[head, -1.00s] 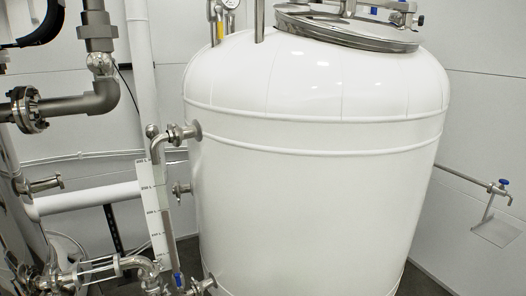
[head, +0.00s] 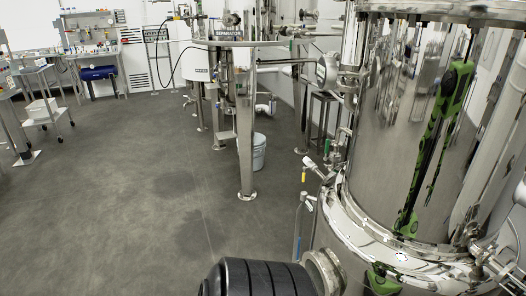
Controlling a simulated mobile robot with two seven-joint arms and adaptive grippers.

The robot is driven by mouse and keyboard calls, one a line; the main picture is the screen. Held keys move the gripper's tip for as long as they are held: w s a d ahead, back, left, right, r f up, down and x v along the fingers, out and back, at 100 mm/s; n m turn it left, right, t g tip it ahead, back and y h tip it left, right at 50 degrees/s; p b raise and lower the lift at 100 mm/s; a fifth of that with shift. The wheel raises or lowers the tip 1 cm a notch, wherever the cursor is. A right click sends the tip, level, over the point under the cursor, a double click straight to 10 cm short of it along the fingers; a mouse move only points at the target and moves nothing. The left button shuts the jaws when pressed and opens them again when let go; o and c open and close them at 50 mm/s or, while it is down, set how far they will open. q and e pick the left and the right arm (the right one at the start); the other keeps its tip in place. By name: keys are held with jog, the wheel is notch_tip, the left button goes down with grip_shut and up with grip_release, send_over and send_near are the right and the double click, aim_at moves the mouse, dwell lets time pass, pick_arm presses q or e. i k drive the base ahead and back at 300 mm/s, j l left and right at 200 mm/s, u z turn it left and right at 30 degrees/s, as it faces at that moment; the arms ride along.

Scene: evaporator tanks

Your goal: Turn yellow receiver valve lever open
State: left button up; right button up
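A small yellow part, possibly a valve lever (head: 304,175), shows in the head view at the left side of a large polished steel tank (head: 385,110). It hangs below a small fitting with a red part. It is too small to tell whether its valve is open or closed. A thin blue-handled upright fitting (head: 298,245) is below it. Neither of my grippers is in view. Green and black shapes on the tank's shiny wall look like reflections.
A black ribbed cylinder (head: 257,279) is at the bottom, by a steel flange (head: 325,271). A steel-legged frame (head: 245,150) and a grey bucket (head: 259,152) stand further back. A workbench (head: 90,50) is at the back left.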

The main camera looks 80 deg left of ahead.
aim_at(304, 174)
jog(key=j+u, duration=0.25)
jog(key=j, duration=0.2)
jog(key=j+u, duration=0.3)
jog(key=i+j+u, duration=0.1)
jog(key=j+u, duration=0.15)
jog(key=j, duration=0.3)
jog(key=i+j+u, duration=0.1)
jog(key=j+u, duration=0.2)
jog(key=i+j+u, duration=0.25)
jog(key=j, duration=0.25)
jog(key=i+j, duration=0.15)
jog(key=j, duration=0.25)
jog(key=i+j, duration=0.15)
jog(key=j, duration=0.25)
jog(key=i+j, duration=0.1)
jog(key=j, duration=0.35)
jog(key=i+j+u, duration=0.1)
jog(key=j, duration=0.3)
jog(key=i, duration=0.05)
